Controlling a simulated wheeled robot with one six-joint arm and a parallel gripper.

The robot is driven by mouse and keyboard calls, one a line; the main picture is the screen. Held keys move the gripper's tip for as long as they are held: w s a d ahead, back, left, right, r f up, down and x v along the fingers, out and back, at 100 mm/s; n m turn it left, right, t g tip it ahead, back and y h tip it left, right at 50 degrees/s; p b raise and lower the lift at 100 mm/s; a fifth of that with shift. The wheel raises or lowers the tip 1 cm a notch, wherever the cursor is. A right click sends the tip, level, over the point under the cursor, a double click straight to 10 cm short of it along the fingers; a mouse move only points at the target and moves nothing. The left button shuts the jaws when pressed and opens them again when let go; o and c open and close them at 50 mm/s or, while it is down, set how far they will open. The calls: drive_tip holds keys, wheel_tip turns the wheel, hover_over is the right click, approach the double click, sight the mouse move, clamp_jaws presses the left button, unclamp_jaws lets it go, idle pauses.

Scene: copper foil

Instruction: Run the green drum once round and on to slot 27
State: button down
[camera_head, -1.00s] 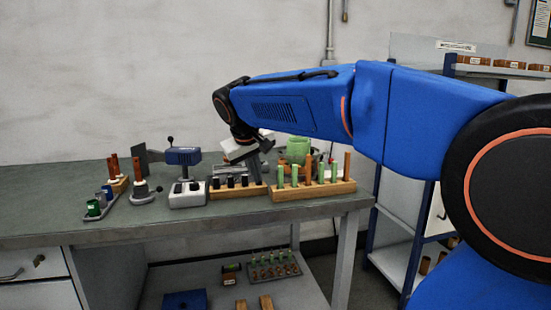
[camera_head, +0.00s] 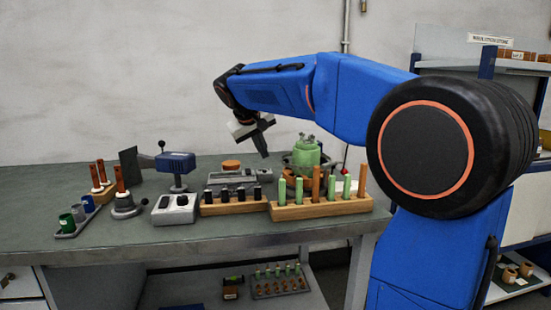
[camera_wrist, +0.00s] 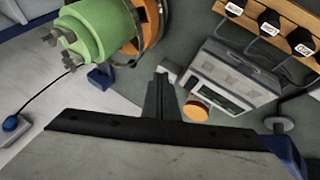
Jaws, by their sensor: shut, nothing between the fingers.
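The green drum (camera_head: 305,154) stands at the back right of the bench, behind a wooden rack of green and orange rods. In the wrist view the green drum (camera_wrist: 97,28) lies at the upper left, with grey wing-nut-like parts on its end and an orange-brown ring and dark hoop round its base. My gripper (camera_head: 264,153) points down to the left of the drum and above the bench, apart from it. In the wrist view my gripper (camera_wrist: 162,78) is shut and empty. I cannot read any slot numbers.
The wooden rod rack (camera_head: 325,209) stands in front of the drum. A grey instrument box (camera_head: 232,178) and a rack of black-topped pieces (camera_head: 234,208) stand to its left. A blue clamp-like device (camera_head: 178,162) stands further left. A cable runs beside the drum in the wrist view.

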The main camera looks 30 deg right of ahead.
drive_tip(key=x, duration=0.9)
drive_tip(key=shift+d+f, duration=0.25)
drive_tip(key=shift+f, duration=0.1)
drive_tip(key=shift+d+r, duration=0.15)
drive_tip(key=shift+d, duration=1)
drive_tip(key=shift+w+d, duration=0.1)
drive_tip(key=shift+d, duration=0.65)
